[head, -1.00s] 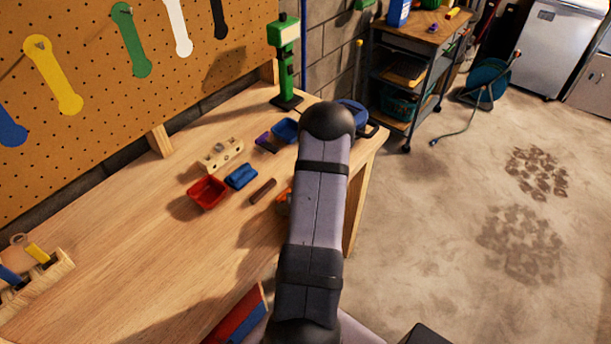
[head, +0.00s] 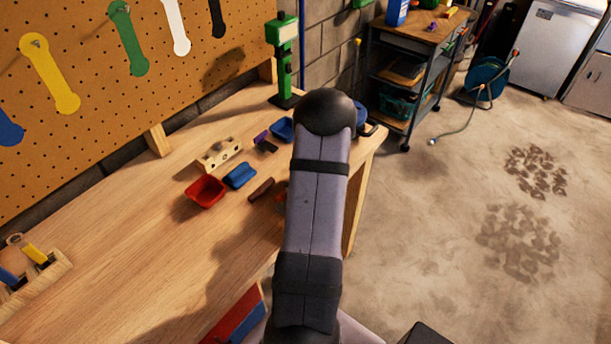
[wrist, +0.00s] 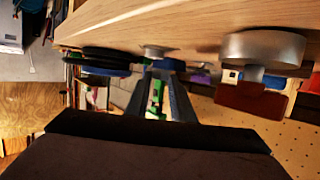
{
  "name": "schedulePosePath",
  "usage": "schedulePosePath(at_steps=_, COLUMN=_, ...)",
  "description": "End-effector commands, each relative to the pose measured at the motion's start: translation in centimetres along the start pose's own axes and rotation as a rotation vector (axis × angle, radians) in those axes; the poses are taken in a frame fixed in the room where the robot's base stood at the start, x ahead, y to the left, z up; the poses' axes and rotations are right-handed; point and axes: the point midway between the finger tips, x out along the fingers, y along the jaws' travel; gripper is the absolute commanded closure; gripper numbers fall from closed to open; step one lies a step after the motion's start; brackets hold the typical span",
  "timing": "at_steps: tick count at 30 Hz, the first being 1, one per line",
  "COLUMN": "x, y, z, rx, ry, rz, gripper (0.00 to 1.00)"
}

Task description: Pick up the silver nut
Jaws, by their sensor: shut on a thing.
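In the wrist view, where the scene is turned upside down, a small silver piece that looks like the nut (wrist: 156,50) is at the fingertips of my gripper (wrist: 160,72), by the tabletop. The two fingers are close together and shut on it. The exact contact is small and hard to make out. In the head view, my arm hides the gripper and the nut.
A green stand (head: 284,60) rises behind.

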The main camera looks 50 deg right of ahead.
Motion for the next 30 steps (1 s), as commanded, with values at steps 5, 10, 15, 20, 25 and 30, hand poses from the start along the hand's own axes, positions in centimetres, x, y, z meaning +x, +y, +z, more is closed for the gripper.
schedulePosePath(at_steps=5, x=-0.7, y=0.0, z=-2.5, rx=-0.001, ry=0.006, rz=0.001, gripper=1.00)
schedulePosePath(at_steps=10, x=-1.3, y=0.0, z=-4.3, rx=-0.001, ry=0.005, rz=0.001, gripper=1.00)
schedulePosePath(at_steps=15, x=-1.7, y=0.0, z=-5.5, rx=0.000, ry=0.004, rz=0.000, gripper=1.00)
schedulePosePath(at_steps=20, x=-1.9, y=0.0, z=-6.0, rx=0.000, ry=0.001, rz=0.000, gripper=1.00)
schedulePosePath(at_steps=25, x=-1.9, y=0.0, z=-6.2, rx=0.000, ry=0.000, rz=0.000, gripper=1.00)
schedulePosePath(at_steps=30, x=-1.9, y=0.0, z=-6.1, rx=0.001, ry=0.000, rz=0.000, gripper=1.00)
